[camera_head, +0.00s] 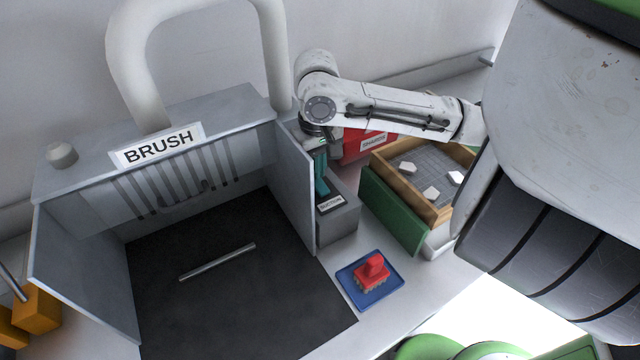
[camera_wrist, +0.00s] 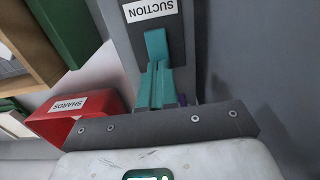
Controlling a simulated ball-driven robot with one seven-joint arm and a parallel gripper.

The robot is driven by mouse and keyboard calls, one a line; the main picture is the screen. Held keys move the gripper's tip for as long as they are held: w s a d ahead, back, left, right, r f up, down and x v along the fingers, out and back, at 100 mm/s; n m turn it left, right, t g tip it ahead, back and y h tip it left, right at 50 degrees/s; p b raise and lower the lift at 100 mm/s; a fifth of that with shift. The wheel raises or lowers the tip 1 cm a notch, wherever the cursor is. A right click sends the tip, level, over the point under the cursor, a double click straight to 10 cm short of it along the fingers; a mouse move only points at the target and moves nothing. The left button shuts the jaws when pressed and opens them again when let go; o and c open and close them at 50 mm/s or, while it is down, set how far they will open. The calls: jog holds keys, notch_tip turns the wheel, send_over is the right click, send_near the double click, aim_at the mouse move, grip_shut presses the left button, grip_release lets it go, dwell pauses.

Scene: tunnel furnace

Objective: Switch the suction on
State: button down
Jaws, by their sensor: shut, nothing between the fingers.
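The suction switch box (camera_head: 338,222) is a grey block just right of the hood's right wall. My gripper (camera_head: 321,188) has teal fingers, shut and empty, pointing down at the plate behind the label. In the wrist view the fingers (camera_wrist: 158,72) reach towards the dark plate (camera_wrist: 133,45). A teal piece at their far end overlaps the plate; I cannot tell whether it is fingertip or switch lever, or whether they touch. The switch position is unclear.
The hood's right wall (camera_head: 296,185) stands close beside my gripper. A red shards bin (camera_wrist: 70,118) and a wooden-framed tray (camera_head: 437,212) with white pieces stand to the right. A red brush (camera_head: 372,270) sits on a blue mat (camera_head: 352,290). A metal rod (camera_head: 217,262) lies inside the hood.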

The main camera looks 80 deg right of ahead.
jog(key=shift+f+b, duration=0.7)
jog(key=shift+f, duration=0.25)
dwell(0.6)
jog(key=shift+r+p, duration=3.35)
jog(key=shift+r, duration=0.15)
